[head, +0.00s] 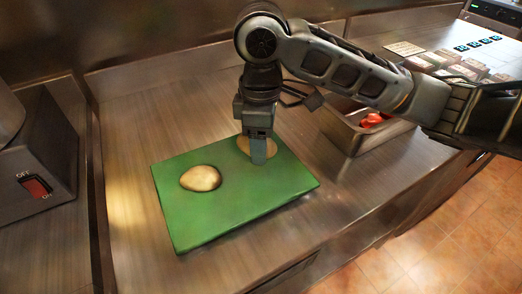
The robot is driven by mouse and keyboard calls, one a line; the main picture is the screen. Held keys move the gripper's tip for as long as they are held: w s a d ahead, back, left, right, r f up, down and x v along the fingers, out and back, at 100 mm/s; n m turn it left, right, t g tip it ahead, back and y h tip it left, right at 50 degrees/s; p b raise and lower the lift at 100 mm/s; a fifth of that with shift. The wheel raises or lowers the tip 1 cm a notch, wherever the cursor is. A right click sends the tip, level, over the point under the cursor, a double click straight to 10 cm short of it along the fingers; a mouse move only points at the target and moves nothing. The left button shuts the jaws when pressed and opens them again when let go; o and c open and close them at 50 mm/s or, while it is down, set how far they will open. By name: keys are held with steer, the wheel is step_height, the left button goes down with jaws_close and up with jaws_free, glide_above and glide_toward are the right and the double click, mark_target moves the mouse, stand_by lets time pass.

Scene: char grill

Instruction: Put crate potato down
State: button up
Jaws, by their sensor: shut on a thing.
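A green cutting board (205,225) lies on the metal counter. One pale potato (200,178) rests on the board's left half. My gripper (258,155) points down over the board's upper right part and is shut on a second pale potato (243,146). The gripper partly hides this held potato. It is at or just above the board; I cannot tell whether it touches.
A metal tray (352,140) with red items (373,120) stands right of the board, partly behind my arm. Several small packs (455,68) lie at the far right. A machine with a red switch (36,187) stands at the left. The counter's front edge runs along the lower right.

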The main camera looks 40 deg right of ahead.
steer(key=shift+f, duration=1.8)
steer(key=shift+f, duration=0.2)
steer(key=o, duration=1.1)
step_height(320, 180, up, 12)
steer(key=shift+r, duration=0.2)
